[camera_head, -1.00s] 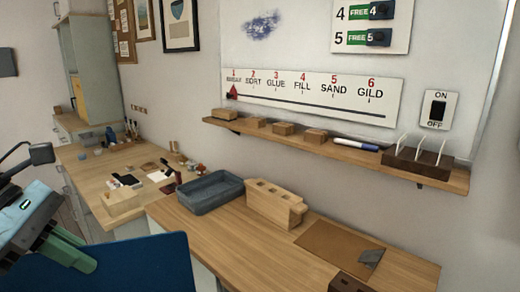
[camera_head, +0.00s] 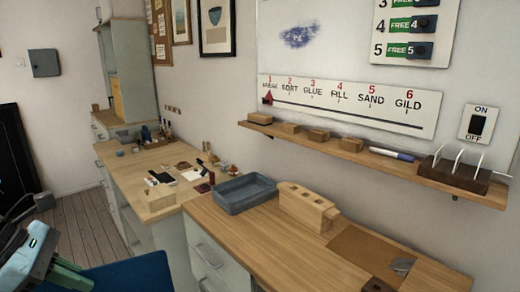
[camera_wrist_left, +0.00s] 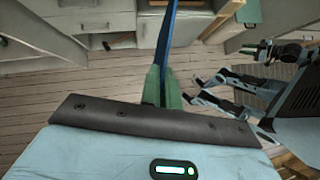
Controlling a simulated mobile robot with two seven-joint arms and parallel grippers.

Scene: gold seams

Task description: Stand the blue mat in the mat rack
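The blue mat (camera_head: 135,273) is at the bottom left of the head view, partly cut off by the frame edge. My left gripper (camera_head: 72,274) is shut on it. In the left wrist view the mat (camera_wrist_left: 168,35) shows edge-on as a thin blue strip between the green fingers (camera_wrist_left: 162,88). My right gripper (camera_wrist_left: 200,92) shows in the left wrist view, its dark fingers apart and nothing between them. I cannot make out a mat rack for certain in either view.
A wooden bench with a grey-blue tray (camera_head: 243,194) and a slotted wooden block (camera_head: 305,208) runs along the wall. A cluttered desk (camera_head: 118,172) stands behind. A wall shelf (camera_head: 350,155) holds a dark slotted holder (camera_head: 455,174). Wooden floor (camera_head: 88,232) is open at left.

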